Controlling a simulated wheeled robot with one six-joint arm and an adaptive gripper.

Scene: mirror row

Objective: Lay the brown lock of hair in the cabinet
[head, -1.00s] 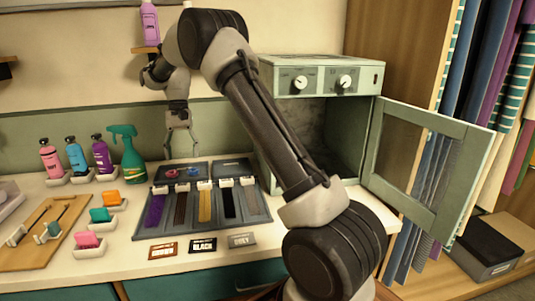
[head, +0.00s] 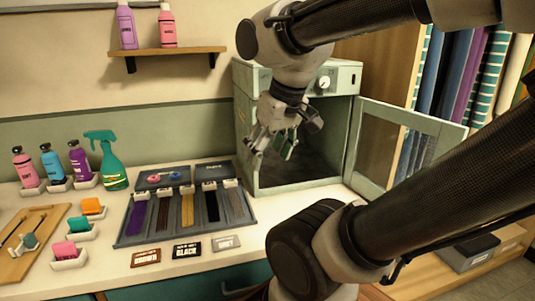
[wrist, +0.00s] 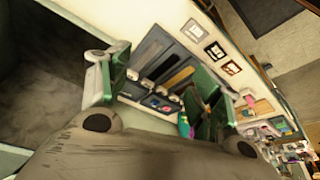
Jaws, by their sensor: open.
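The brown lock of hair (head: 163,214) lies in the dark tray (head: 128,240), second from the left between a purple lock (head: 137,217) and a blond lock (head: 187,209). The green-grey cabinet (head: 243,125) stands at the right end of the counter, its glazed door (head: 352,160) swung open to the right. My gripper (head: 269,150) is open, in front of the cabinet's opening, well away from the brown lock. In the wrist view its fingers (wrist: 160,98) are spread with no hair between them; the cabinet's dark interior (wrist: 40,90) lies at left.
A black lock (head: 212,206) and a grey lock (head: 235,202) share the tray. Name cards, including a brown one (head: 146,258), lie in front. Bottles and a green spray bottle (head: 107,165) stand at left. A wall shelf (head: 165,54) hangs above.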

